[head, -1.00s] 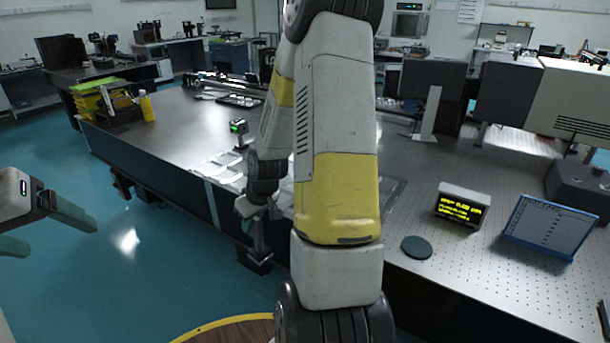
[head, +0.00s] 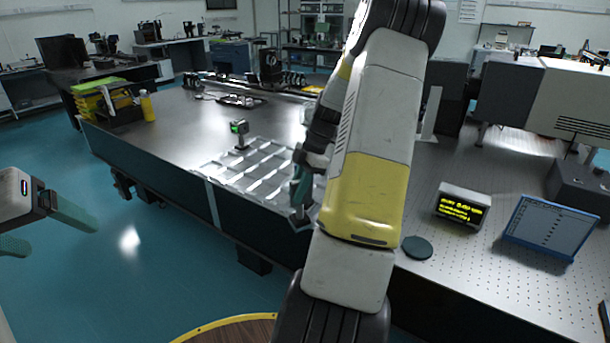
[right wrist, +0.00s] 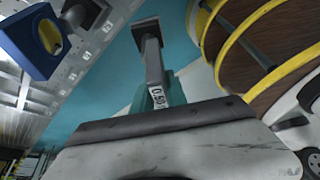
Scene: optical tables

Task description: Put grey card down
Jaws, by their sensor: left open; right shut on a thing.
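The grey card shows in the right wrist view as a grey stem with a flat square end (right wrist: 147,28) and a small white printed label. My right gripper (right wrist: 163,92) is shut on it; a teal finger shows beside the label. In the head view my right gripper (head: 301,182) hangs at the near edge of the tray of slots (head: 228,178) on the dark table. The dark lower end of the card (head: 301,216) shows below the fingers; my own arm hides part of this area. I cannot tell whether it touches anything. My left gripper (head: 48,212) is open and empty at far left.
A small device with a green display (head: 238,128) stands behind the tray. A blue block with a yellow-rimmed hole (right wrist: 48,36) shows at left in the right wrist view. A yellow-text display (head: 462,205), dark disc (head: 417,247) and blue-framed panel (head: 550,227) occupy the perforated table.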

